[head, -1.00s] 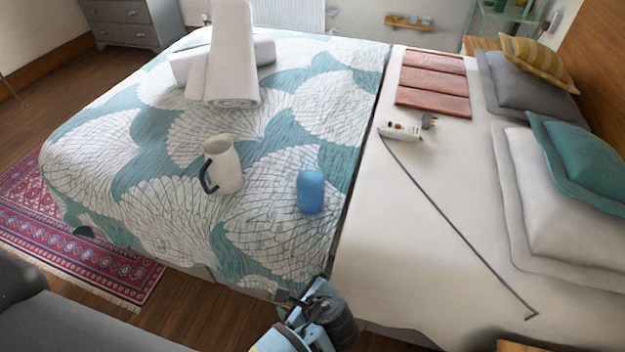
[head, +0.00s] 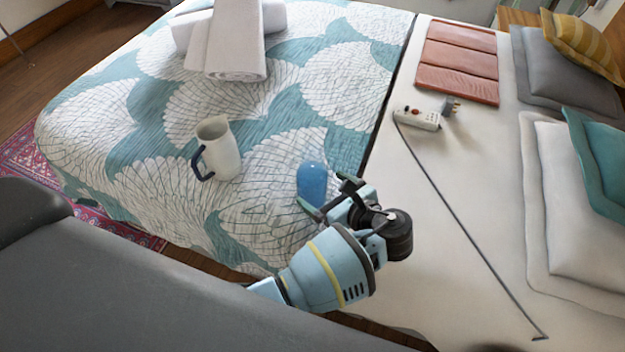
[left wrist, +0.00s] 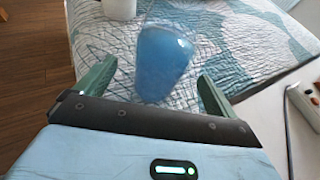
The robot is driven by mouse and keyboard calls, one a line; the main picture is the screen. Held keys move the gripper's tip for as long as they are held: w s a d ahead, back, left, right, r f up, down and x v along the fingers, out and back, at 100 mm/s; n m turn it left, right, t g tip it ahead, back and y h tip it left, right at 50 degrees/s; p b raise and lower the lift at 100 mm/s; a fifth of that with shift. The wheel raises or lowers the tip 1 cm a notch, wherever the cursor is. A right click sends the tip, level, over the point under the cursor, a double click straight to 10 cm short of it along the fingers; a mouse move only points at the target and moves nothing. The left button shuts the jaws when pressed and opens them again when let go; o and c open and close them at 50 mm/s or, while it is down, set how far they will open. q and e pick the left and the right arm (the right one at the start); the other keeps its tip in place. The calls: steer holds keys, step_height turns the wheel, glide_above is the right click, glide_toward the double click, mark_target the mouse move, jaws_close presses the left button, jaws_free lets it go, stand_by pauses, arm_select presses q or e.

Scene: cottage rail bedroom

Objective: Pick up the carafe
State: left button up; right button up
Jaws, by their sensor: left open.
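The carafe (head: 311,180) is a blue, rounded vessel standing on the patterned bedspread, near the bed's front edge. In the left wrist view the carafe (left wrist: 163,62) shows ahead of and partly between the fingers, with a clearer rim at its top. My left gripper (head: 328,194) is open, just in front of the carafe on its near right side. In the left wrist view the left gripper (left wrist: 157,75) has a finger to each side, with nothing held. Whether a finger touches the carafe I cannot tell. My right gripper is not in view.
A white jug (head: 218,150) with a dark handle stands left of the carafe. Rolled white towels (head: 236,45) lie farther back. A power strip (head: 417,118) with a cable lies on the pale sheet to the right. Bedspread between jug and carafe is clear.

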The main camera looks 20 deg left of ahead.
arm_select(q)
steer(key=shift+b+x, duration=0.3)
steer(key=shift+x, duration=2.45)
steer(key=shift+d, duration=0.1)
steer(key=c, duration=1.6)
